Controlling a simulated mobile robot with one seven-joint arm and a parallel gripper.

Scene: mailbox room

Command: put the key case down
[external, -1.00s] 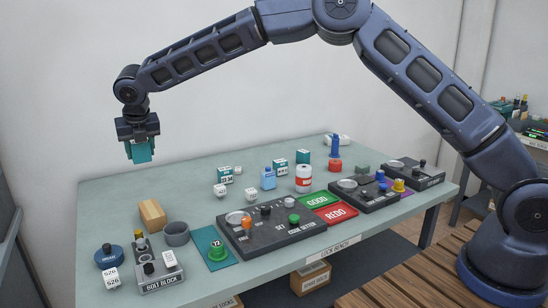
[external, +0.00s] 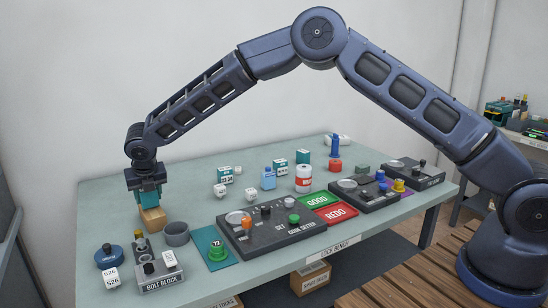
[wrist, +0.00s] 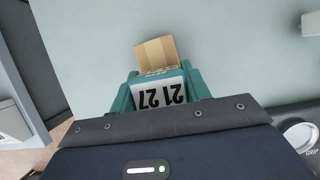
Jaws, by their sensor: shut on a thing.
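The key case (wrist: 160,93) has a white face reading "21 27", upside down in the wrist view, with teal around it. My gripper (external: 147,203) is shut on it, with teal jaws on either side in the wrist view. In the external view the gripper points down at the bench's left end, low over the bench by a tan block (external: 153,220). The block lies just beyond the case in the wrist view (wrist: 156,52). The lower end of the case is hidden, so I cannot tell whether it touches the bench or block.
A grey cup (external: 176,234), a bolt block (external: 162,282) and a blue round piece (external: 109,257) stand in front of the gripper. The code setter panel (external: 270,236) is to the right. Bare bench (external: 110,205) lies left of the gripper.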

